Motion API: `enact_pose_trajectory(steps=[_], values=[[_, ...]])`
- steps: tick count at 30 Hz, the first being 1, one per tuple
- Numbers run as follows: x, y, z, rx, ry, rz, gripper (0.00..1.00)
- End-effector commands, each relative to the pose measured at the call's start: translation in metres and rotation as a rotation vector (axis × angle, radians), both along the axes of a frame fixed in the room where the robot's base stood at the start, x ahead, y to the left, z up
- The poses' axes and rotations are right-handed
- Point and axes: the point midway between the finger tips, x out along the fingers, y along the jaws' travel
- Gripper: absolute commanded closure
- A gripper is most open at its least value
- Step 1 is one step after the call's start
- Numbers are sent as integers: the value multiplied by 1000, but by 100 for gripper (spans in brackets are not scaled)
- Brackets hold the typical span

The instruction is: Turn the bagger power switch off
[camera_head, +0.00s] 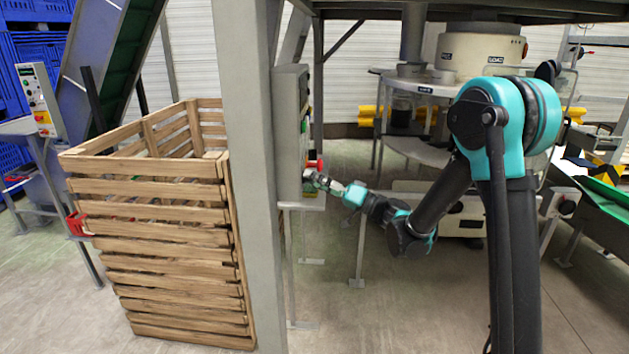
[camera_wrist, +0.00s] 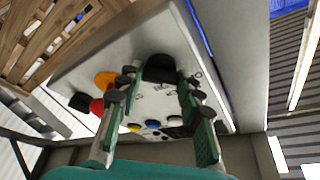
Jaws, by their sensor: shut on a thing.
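The control panel box (camera_head: 288,130) is grey and fixed to the side of the post. In the wrist view, its pale face (camera_wrist: 140,40) fills the middle and is tilted. A black knob (camera_wrist: 162,68) stands out of this face, between the two fingers of my gripper (camera_wrist: 158,84). The gripper is shut on this knob. In the head view, my gripper (camera_head: 318,182) is at the lower front of the panel, just below a red button (camera_head: 316,165). The switch labels are too small to read, and the fingers hide part of the face.
In the wrist view, a red button (camera_wrist: 97,106), an orange round part (camera_wrist: 105,79) and a black knob (camera_wrist: 79,102) lie left of the fingers. A grey post (camera_head: 250,150) and a wooden crate (camera_head: 170,240) stand left of the panel.

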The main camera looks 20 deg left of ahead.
Motion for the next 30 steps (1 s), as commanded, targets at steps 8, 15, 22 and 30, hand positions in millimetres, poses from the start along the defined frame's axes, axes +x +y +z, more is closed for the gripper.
enact_pose_trajectory(steps=[8, 15, 22, 30], values=[[-1, 0, -1, -2, -1, 0, 51], [0, 0, 0, -1, 0, 0, 43], [0, -8, -2, -1, 0, -1, 43], [-1, -56, -16, 0, 0, -4, 43]])
